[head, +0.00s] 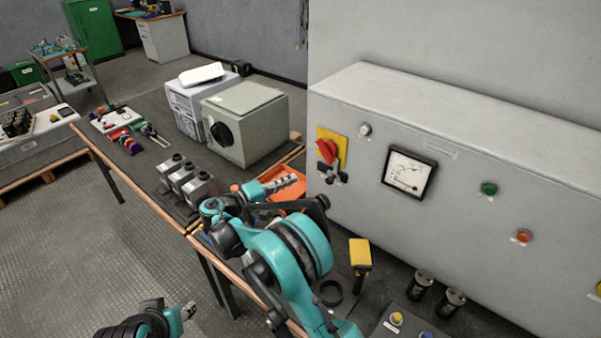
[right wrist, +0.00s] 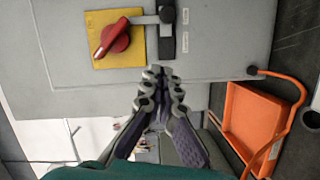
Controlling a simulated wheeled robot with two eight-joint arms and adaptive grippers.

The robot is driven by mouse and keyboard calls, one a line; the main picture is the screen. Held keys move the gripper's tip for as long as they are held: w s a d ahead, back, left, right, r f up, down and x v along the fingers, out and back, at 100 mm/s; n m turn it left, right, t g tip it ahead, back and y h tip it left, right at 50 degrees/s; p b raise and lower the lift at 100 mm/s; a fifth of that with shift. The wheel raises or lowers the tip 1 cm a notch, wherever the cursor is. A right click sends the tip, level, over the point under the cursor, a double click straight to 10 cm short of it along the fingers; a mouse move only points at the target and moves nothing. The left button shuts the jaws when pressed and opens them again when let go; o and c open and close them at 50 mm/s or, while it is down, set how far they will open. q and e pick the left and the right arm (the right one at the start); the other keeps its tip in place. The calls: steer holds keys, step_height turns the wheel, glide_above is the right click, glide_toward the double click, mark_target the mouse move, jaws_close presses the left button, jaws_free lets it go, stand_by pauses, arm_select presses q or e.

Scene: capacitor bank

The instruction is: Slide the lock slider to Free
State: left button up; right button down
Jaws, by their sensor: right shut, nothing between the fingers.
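The lock slider (head: 335,175) is a small dark fitting just below the red rotary handle (head: 327,150) on its yellow plate, on the grey cabinet front. In the right wrist view the slider shows as a dark upright strip (right wrist: 166,46) with a round black knob at its top end. Two small labels stand beside it, too small to read. My right gripper (head: 291,182) is shut and empty, left of the slider in the head view. Its fingertips (right wrist: 158,72) appear just below the strip in the wrist view; contact cannot be told. My left gripper (head: 188,311) is low at left, its fingers unclear.
An orange bin (head: 288,186) lies close behind my right gripper. The cabinet (head: 450,150) carries a meter (head: 408,172), a green button (head: 489,188) and an orange lamp (head: 523,236). A yellow-topped tool (head: 360,252) and black cylinders (head: 420,285) stand on the bench below.

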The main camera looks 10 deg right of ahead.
steer(key=v, duration=0.2)
steer(key=shift+s+a, duration=0.15)
steer(key=shift+a, duration=0.25)
